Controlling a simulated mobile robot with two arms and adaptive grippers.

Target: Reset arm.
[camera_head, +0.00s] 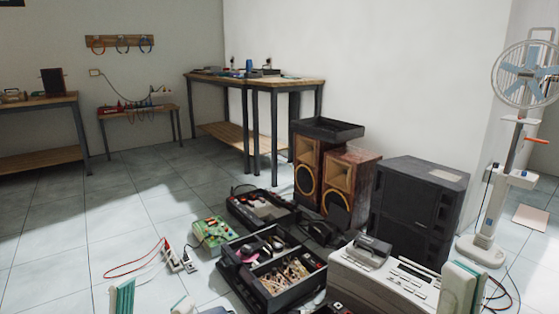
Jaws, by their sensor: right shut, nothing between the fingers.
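My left gripper (152,302) shows at the bottom edge, left of centre. Its two pale, green-edged fingers stand apart with only floor seen between them, so it looks open and empty. My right gripper (460,288) shows at the bottom right, in front of the right end of a light grey machine. Its pale, green-edged fingers are together and hold nothing. The lower parts of both grippers are cut off by the picture's edge. I cannot tell whether the right one touches the machine.
The grey machine (385,283), black open cases (285,295), a green circuit board (212,233) and red cables (135,268) lie on the floor. Wooden speakers (350,180), a black speaker (420,195) and a fan (486,190) stand behind. Floor (60,250) at left is clear.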

